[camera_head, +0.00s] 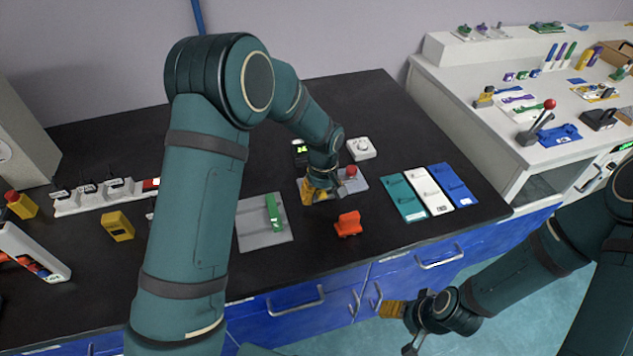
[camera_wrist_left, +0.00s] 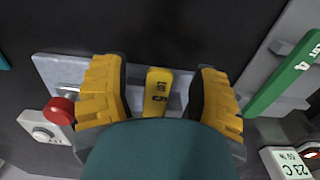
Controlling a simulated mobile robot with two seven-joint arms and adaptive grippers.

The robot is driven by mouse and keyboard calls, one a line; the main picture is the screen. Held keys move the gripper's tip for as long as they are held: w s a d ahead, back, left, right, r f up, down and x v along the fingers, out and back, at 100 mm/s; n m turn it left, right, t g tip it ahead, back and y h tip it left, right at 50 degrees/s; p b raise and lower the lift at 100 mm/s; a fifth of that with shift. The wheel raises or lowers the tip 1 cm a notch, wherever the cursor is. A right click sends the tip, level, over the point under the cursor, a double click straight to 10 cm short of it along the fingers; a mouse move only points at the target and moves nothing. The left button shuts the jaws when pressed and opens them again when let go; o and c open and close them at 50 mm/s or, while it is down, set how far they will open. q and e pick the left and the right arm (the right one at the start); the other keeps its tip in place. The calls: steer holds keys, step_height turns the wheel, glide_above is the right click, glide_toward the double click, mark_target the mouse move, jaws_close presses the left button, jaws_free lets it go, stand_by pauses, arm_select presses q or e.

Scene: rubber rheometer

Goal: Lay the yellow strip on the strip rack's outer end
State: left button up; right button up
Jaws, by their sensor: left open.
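The yellow strip (camera_wrist_left: 158,88), with dark lettering, lies on a grey plate (camera_wrist_left: 48,70) in the left wrist view. My left gripper (camera_head: 318,192) is open, with one finger on each side of the strip and a gap to each. In the head view the gripper hides the strip. A flat grey rack (camera_head: 250,240), which looks like the strip rack, lies left of the gripper with a green strip (camera_head: 273,212) on it. The green strip also shows in the left wrist view (camera_wrist_left: 285,78). My right gripper (camera_head: 392,310) is low in front of the bench; its opening is unclear.
A red knob (camera_head: 351,171) stands on the grey plate beside my left gripper. A white dial box (camera_head: 360,148) is behind it, an orange-red object (camera_head: 348,224) in front. Teal (camera_head: 403,197), white and blue mats lie right. A yellow device (camera_head: 117,226) stands left.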

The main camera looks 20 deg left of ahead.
arm_select(q)
jaws_close()
steer(key=shift+r, duration=0.3)
step_height(320, 180, up, 9)
steer(key=p, duration=0.3)
steer(key=s+a+f+p, duration=0.1)
steer(key=s+a, duration=0.3)
steer(key=s, duration=0.1)
steer(key=s+a+f+p, duration=0.1)
steer(key=s+a+p, duration=0.1)
steer(key=s+a, duration=0.2)
steer(key=s+a+f+p, duration=0.1)
steer(key=s+a+p, duration=0.1)
steer(key=s+a, duration=0.3)
steer(key=shift+s+a, duration=0.1)
steer(key=shift+s, duration=1.05)
